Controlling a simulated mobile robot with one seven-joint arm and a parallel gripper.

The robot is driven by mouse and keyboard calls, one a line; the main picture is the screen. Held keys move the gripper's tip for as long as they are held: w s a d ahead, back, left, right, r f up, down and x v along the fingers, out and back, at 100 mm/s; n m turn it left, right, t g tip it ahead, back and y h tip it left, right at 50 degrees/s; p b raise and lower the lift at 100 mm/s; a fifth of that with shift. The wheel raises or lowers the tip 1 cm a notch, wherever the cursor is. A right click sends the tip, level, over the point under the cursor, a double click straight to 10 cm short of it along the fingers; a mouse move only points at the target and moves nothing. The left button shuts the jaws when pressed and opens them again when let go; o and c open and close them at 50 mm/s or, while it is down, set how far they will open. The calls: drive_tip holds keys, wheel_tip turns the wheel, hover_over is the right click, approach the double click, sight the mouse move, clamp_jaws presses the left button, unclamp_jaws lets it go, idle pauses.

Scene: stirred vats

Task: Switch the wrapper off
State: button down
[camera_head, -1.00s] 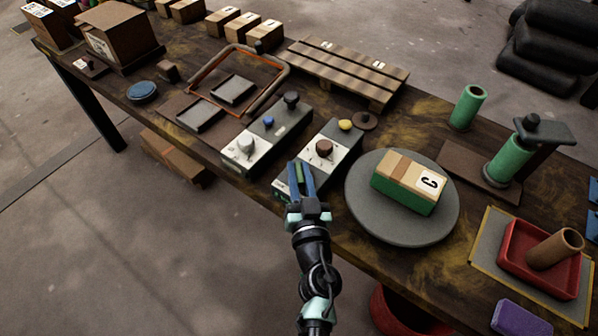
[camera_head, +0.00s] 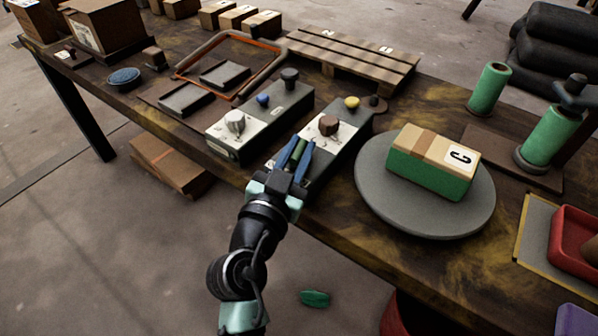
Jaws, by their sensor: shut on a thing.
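The wrapper appears to be the grey round turntable (camera_head: 375,205) with a green, tan-topped box marked C (camera_head: 430,185) on it. Left of it is a control box (camera_head: 345,132) with a white top plate, a brown knob (camera_head: 329,124) and a yellow button (camera_head: 352,103). My gripper (camera_head: 298,150) is at the near end of this control box. Its blue fingers are shut on a dark green piece (camera_head: 297,153), short of the brown knob. I cannot tell whether the piece is fixed to the control box. The gripper hides part of the box's near end.
A second control box (camera_head: 240,147) with a white knob (camera_head: 235,121) and a blue button (camera_head: 263,99) stands close on the left. An orange-edged frame (camera_head: 273,75), a slatted pallet (camera_head: 350,62) and green rolls (camera_head: 490,88) stand farther back. A green piece (camera_head: 315,298) lies on the floor.

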drive_tip(key=m+h+b, duration=0.1)
drive_tip(key=b, duration=0.1)
drive_tip(key=m+g+h+b, duration=0.1)
drive_tip(key=h+b, duration=0.1)
drive_tip(key=b, duration=0.1)
drive_tip(key=shift+w+a+f+m+g, duration=0.1)
drive_tip(key=shift+a+f+m+g, duration=0.1)
drive_tip(key=shift+m+g, duration=0.1)
drive_tip(key=m+g+h+b, duration=0.2)
drive_tip(key=h+b, duration=0.1)
drive_tip(key=shift+d+m+g+h+b, duration=0.1)
drive_tip(key=shift+m+g+h+b, duration=0.2)
drive_tip(key=shift+b, duration=0.1)
drive_tip(key=m+g+h+b, duration=0.3)
drive_tip(key=g, duration=0.1)
drive_tip(key=shift+g, duration=0.3)
drive_tip(key=shift+d+r+m+g+h+b, duration=0.1)
drive_tip(key=shift+m+g+h+b, duration=0.45)
drive_tip(key=shift+m+g, duration=0.5)
drive_tip(key=shift+r+m+g+h+b, duration=0.1)
drive_tip(key=shift+m+g+h+b, duration=0.25)
drive_tip(key=shift+m+g+b, duration=0.7)
drive_tip(key=shift+g, duration=0.7)
drive_tip(key=c, duration=0.8)
unclamp_jaws()
drive_tip(key=shift+s, duration=0.2)
